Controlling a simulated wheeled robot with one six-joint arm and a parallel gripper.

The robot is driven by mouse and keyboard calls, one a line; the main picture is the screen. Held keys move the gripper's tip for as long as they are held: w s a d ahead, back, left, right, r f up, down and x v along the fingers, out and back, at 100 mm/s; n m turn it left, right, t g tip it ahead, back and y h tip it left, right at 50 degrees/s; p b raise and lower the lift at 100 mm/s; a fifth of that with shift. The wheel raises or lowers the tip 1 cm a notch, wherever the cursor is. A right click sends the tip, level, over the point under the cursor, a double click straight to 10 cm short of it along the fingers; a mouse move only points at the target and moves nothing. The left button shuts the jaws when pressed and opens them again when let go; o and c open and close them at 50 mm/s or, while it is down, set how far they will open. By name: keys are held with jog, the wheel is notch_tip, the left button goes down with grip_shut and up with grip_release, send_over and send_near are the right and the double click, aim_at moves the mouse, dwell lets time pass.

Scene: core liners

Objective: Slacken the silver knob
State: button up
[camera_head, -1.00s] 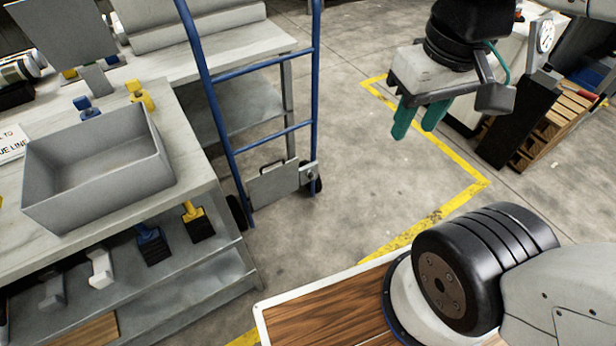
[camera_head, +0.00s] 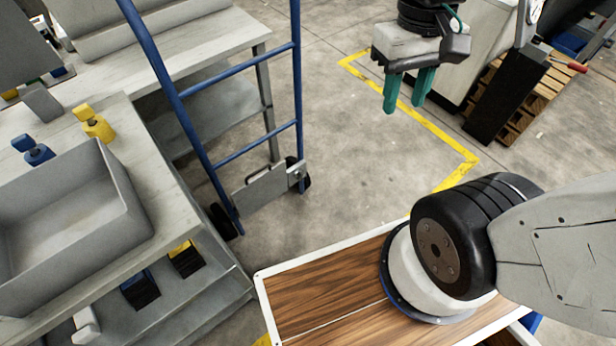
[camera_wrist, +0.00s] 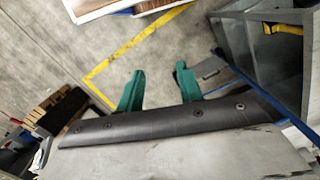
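I cannot make out a silver knob for certain in either view. My gripper (camera_head: 404,98) hangs over the open floor at the upper right of the head view. Its two green fingers are apart with nothing between them. In the wrist view my gripper (camera_wrist: 160,82) shows the same two green fingers spread, with floor behind them. A pale piece (camera_head: 86,328) stands on the lower shelf at the bottom left, partly cut off, and its kind is unclear.
A grey bin (camera_head: 130,212) sits on the left bench, by a yellow piece (camera_head: 97,125) and a blue piece (camera_head: 38,152). A blue hand truck (camera_head: 172,95) stands beside the bench. A wooden pallet (camera_head: 535,95) is at the right. The middle floor is clear.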

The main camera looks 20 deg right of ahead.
jog(key=w+d+f+g, duration=0.1)
jog(key=w+d+f, duration=0.2)
jog(key=w+f, duration=0.45)
jog(key=w+d+f+h, duration=0.15)
jog(key=w+f, duration=0.35)
jog(key=f, duration=0.6)
jog(key=w+d+f+g+y, duration=0.1)
jog(key=w+d+f, duration=0.3)
jog(key=w+f, duration=0.45)
jog(key=n+t+y, duration=0.1)
jog(key=t+y, duration=0.6)
jog(key=t, duration=0.8)
send_near(303, 177)
jog(key=a, duration=0.1)
jog(key=x, duration=0.8)
jog(key=shift+w+d, duration=0.15)
jog(key=shift+d, duration=0.2)
grip_shut()
